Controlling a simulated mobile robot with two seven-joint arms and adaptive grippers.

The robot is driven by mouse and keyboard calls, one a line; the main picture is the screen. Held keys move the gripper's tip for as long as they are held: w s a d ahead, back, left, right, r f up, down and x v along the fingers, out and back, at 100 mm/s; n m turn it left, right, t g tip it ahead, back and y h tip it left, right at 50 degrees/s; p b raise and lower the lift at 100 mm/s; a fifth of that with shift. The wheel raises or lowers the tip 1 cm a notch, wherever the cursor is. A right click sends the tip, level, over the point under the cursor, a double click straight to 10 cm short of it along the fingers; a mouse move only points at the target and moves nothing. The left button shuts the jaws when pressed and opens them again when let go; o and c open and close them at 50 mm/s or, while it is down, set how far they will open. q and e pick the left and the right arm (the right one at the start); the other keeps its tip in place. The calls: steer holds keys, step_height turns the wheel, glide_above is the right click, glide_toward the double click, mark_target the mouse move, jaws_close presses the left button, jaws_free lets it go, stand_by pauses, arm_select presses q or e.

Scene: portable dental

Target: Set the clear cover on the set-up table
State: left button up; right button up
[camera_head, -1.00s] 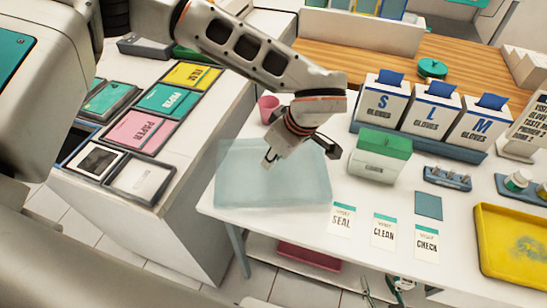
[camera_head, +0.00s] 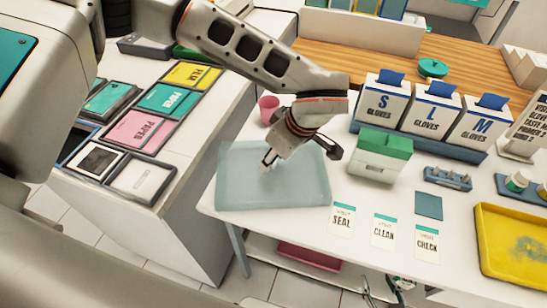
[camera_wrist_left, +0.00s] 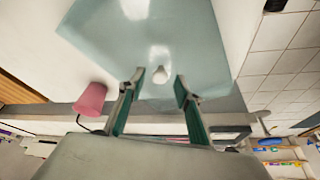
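The clear cover (camera_head: 300,190) is a pale blue-green, see-through rectangular piece. It lies flat at the left end of the white set-up table (camera_head: 290,232). A small whitish knob (camera_wrist_left: 160,75) stands on its middle. The arm coming in from the upper left carries my left gripper (camera_head: 268,158), right over the cover. In the left wrist view its two fingers (camera_wrist_left: 156,98) are apart, with the knob just beyond and between the tips, not visibly touched. The arm hides part of the cover's back edge. I cannot make out my right gripper in either view.
A pink cup (camera_head: 269,108) stands close behind the cover; it also shows in the left wrist view (camera_wrist_left: 91,99). A green-lidded box (camera_head: 380,157), label cards (camera_head: 383,232) and a yellow tray (camera_head: 497,272) are to the right. Glove boxes (camera_head: 431,108) stand behind.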

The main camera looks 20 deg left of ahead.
arm_select(q)
steer(key=v, duration=1.1)
steer(key=shift+s+d+r, duration=0.1)
steer(key=shift+s+d, duration=0.05)
